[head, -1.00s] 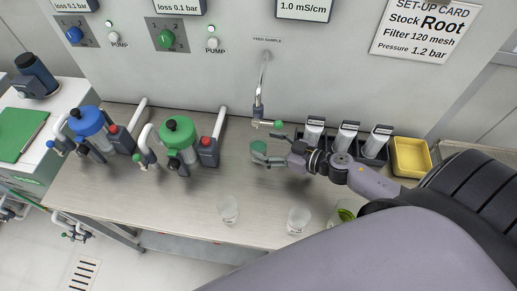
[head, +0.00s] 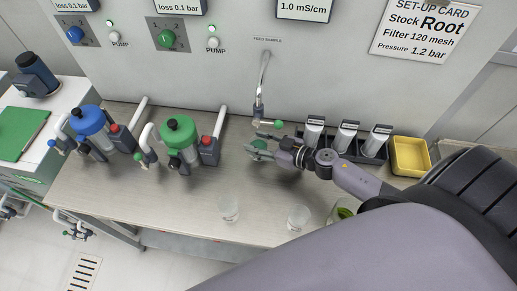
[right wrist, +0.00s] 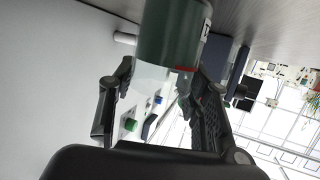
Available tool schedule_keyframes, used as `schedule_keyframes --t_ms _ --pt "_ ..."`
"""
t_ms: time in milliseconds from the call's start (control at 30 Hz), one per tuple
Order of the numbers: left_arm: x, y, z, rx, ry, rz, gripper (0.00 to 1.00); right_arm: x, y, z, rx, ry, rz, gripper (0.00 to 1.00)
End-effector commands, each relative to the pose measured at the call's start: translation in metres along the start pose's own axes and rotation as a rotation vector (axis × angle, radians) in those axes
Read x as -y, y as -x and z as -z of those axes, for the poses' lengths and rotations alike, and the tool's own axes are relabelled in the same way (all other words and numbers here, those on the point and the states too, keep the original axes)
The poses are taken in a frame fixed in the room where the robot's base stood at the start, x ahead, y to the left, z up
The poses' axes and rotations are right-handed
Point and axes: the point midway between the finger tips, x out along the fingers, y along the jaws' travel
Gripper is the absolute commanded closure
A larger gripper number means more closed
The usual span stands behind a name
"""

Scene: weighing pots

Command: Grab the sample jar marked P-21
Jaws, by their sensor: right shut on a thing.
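My right gripper (head: 262,147) is shut on a jar with a dark green lid (head: 258,146), below the feed-sample spout. In the right wrist view the jar (right wrist: 152,88) is clear-walled, with its dark green lid (right wrist: 172,32) toward the top of the picture. The two black fingers of the gripper (right wrist: 150,90) lie on either side of it. A white label edge shows on the lid's right side, but I cannot read a marking. My left gripper is not in view.
Clear cups (head: 229,209) (head: 299,216) stand near the bench's front edge, beside a cup with green contents (head: 345,212). A black rack (head: 352,156) of white-topped items and a yellow tray (head: 411,157) are at right. Blue-topped (head: 87,121) and green-topped (head: 178,132) filter units stand left.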

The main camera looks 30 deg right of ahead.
Motion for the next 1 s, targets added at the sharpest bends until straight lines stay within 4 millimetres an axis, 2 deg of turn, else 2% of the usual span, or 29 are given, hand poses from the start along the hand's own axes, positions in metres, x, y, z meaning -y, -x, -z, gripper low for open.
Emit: schedule_keyframes --t_ms 367,667,833,1000 --pt "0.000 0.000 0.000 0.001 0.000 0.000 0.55 0.000 0.000 0.001 -0.001 0.001 0.000 0.88" --pt "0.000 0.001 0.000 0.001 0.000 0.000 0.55 0.000 0.001 0.003 -0.001 0.002 0.001 0.88" --pt "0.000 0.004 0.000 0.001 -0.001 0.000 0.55 -0.001 0.004 0.014 0.000 0.006 0.002 0.88" --pt "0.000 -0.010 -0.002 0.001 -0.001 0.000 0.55 0.001 0.033 -0.002 0.004 0.000 0.001 0.88"
